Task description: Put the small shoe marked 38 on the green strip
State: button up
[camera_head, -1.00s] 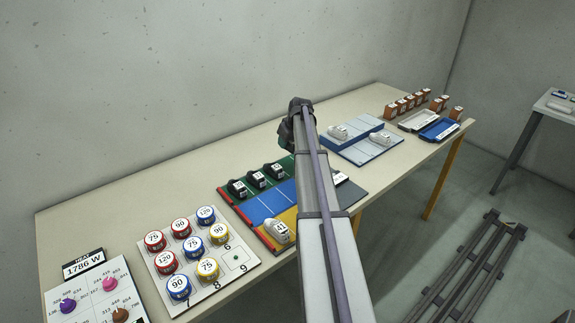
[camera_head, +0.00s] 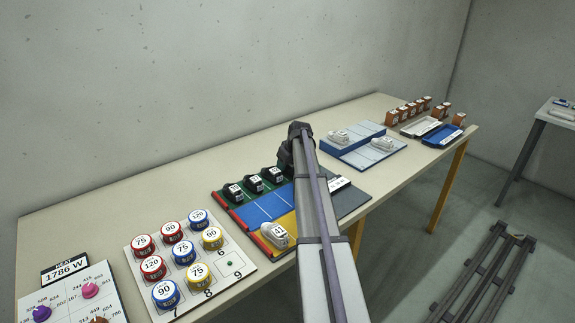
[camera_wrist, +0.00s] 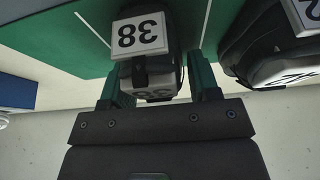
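The small shoe marked 38 (camera_wrist: 140,36) is dark with a white label and shows in the wrist view between the two fingers of my gripper (camera_wrist: 160,86). The fingers fit closely along both its sides. The green strip (camera_wrist: 62,42) with thin white lines lies under it; I cannot tell whether the shoe touches the strip. In the head view my arm end (camera_head: 297,150) is by the right end of the green strip (camera_head: 217,198); my arm hides the shoe and fingers there.
Another dark shoe (camera_wrist: 270,50) stands close at the right in the wrist view. Three black shoes, one of them here (camera_head: 254,184), line the strip in the head view. A white shoe (camera_head: 274,235) is on the yellow strip. A blue-and-white stand (camera_head: 352,148) is beyond my arm.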

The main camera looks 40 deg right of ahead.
jog(key=shift+o, duration=1.4)
jog(key=shift+r, duration=0.1)
jog(key=shift+r+p, duration=0.4)
jog(key=shift+p, duration=0.1)
jog(key=p+v, duration=1)
jog(key=v, duration=0.1)
jog(key=shift+s+r+p, duration=0.3)
jog(key=shift+p, duration=0.05)
jog(key=shift+f, duration=0.2)
